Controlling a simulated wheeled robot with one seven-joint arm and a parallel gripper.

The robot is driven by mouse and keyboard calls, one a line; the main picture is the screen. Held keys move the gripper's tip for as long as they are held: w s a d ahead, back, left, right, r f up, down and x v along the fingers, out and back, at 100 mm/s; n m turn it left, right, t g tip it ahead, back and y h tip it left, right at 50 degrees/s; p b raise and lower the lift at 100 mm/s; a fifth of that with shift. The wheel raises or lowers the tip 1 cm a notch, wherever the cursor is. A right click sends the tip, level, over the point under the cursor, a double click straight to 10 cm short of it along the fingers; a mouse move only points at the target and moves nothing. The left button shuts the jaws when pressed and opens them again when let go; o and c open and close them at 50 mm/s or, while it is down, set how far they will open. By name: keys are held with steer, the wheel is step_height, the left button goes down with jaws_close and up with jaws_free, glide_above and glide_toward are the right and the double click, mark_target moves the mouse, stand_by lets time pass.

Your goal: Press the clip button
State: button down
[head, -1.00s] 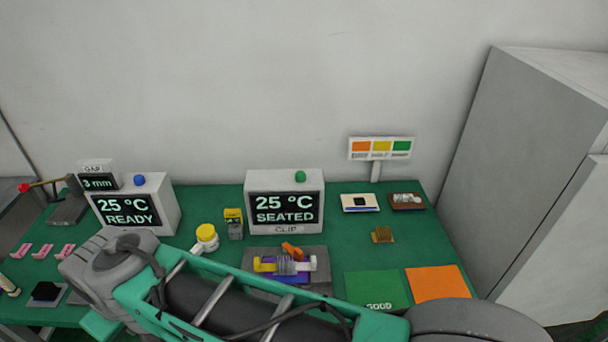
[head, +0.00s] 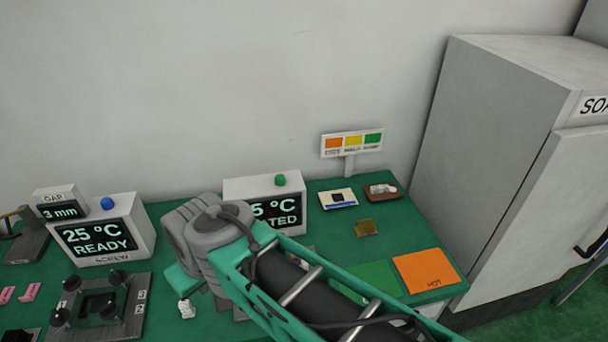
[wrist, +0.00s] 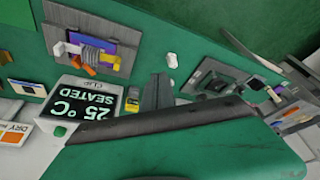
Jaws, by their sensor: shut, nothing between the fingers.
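The clip button is a green knob (head: 280,180) on top of the white clip box (head: 240,190). In the wrist view the green button (wrist: 60,131) is at the lower left, and the box screen (wrist: 85,103) reads 25 °C SEATED upside down. My gripper (wrist: 158,82) is shut and empty, apart from the button and to its right in the wrist view. In the head view my arm covers part of the screen and hides the fingertips. The clip fixture (wrist: 122,48), with orange, purple and yellow parts, is at the wrist view's upper left.
A screw box (head: 130,215) with a blue button stands left, behind a dark knobbed fixture (head: 130,325). A small white object (head: 187,308) lies on the green table. An orange mat (head: 428,270), a colour sign (head: 351,142) and a tall grey cabinet (head: 490,150) are at the right.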

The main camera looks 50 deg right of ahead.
steer(key=shift+a, duration=0.1)
steer(key=w+d+r+m+p, duration=0.1)
steer(key=w+d+r+m, duration=0.1)
steer(key=w+d+r, duration=0.4)
step_height(320, 180, up, 3)
steer(key=m+t+p, duration=0.3)
steer(key=m+t, duration=0.2)
steer(key=m, duration=0.2)
glide_above(282, 178)
steer(key=shift+d+r, duration=0.1)
step_height(282, 178, down, 9)
steer(key=b, duration=0.6)
steer(key=shift+r+b, duration=0.1)
steer(key=shift+b, duration=0.3)
